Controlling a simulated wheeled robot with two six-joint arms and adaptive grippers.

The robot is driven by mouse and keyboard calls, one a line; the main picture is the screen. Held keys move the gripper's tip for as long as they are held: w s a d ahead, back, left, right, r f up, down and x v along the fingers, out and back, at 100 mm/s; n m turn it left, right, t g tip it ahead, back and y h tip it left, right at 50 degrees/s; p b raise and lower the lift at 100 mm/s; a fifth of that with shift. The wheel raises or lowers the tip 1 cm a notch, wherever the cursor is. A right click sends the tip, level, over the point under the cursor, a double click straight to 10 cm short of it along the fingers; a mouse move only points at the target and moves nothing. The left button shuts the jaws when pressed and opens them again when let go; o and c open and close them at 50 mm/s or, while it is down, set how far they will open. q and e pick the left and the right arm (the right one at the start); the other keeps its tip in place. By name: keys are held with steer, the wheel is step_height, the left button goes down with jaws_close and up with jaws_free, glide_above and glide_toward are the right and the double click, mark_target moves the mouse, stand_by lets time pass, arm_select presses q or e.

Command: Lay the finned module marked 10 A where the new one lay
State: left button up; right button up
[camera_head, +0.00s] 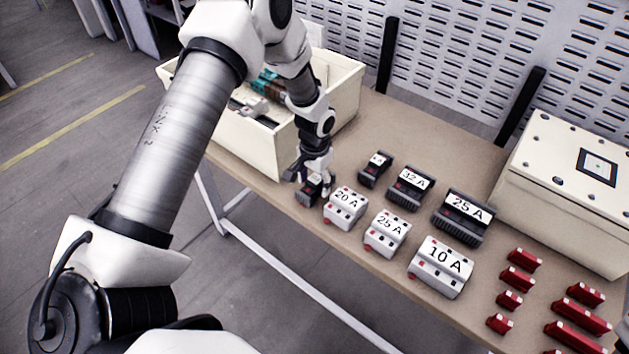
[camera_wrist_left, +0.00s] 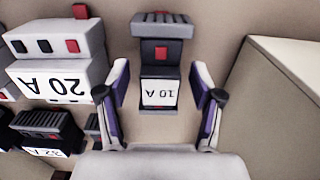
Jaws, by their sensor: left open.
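A small dark finned module (camera_head: 309,194) lies on the bench at the left end of the front row of modules. In the left wrist view its label (camera_wrist_left: 160,94) reads 10 A upside down, with a red block on its grey body. My left gripper (camera_head: 316,181) is at this module. In the wrist view its two fingers (camera_wrist_left: 160,88) are open, one on each side of the label end, with gaps showing. A larger white module (camera_head: 440,267) is also marked 10 A. My right gripper is not in view.
White modules marked 20 A (camera_head: 346,207) and 25 A (camera_head: 387,233) stand close by. Dark finned ones marked 32 A (camera_head: 410,188) and 25 A (camera_head: 461,219) stand behind. A cream crate (camera_head: 262,150), red blocks (camera_head: 517,278) and a cream box (camera_head: 560,195) flank them.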

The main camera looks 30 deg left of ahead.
arm_select(q)
step_height(320, 180, up, 12)
stand_by(0.3)
